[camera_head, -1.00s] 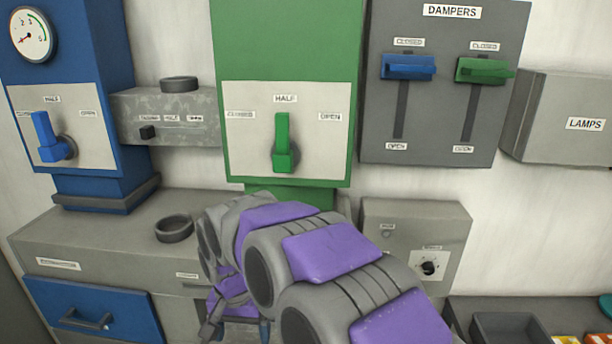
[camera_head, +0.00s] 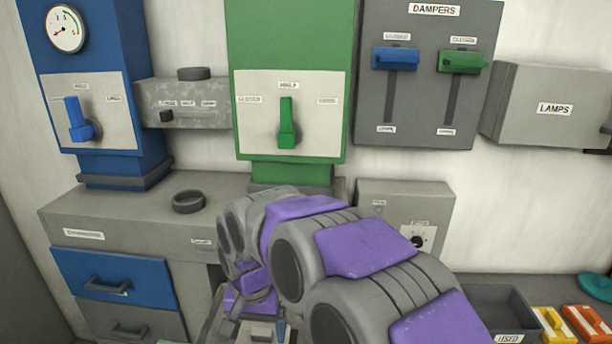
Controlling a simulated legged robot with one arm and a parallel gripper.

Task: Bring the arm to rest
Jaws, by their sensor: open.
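My arm, grey with purple pads (camera_head: 365,247), reaches up from the bottom right of the head view and bends down toward the lower middle. My gripper (camera_head: 248,326) is at the bottom edge, partly cut off and partly behind my own arm links. Its fingers look apart, and I see nothing held between them. It is in front of the grey bench, below the green column (camera_head: 290,30). The green lever (camera_head: 287,122) on that column points up at HALF, clear of my arm.
A blue column with a lever (camera_head: 76,118) stands at the left, above blue (camera_head: 115,278) and grey drawers. A dark ring (camera_head: 188,201) lies on the bench. The dampers panel (camera_head: 425,110), the LAMPS box (camera_head: 550,105) and a USED bin (camera_head: 495,305) are to the right.

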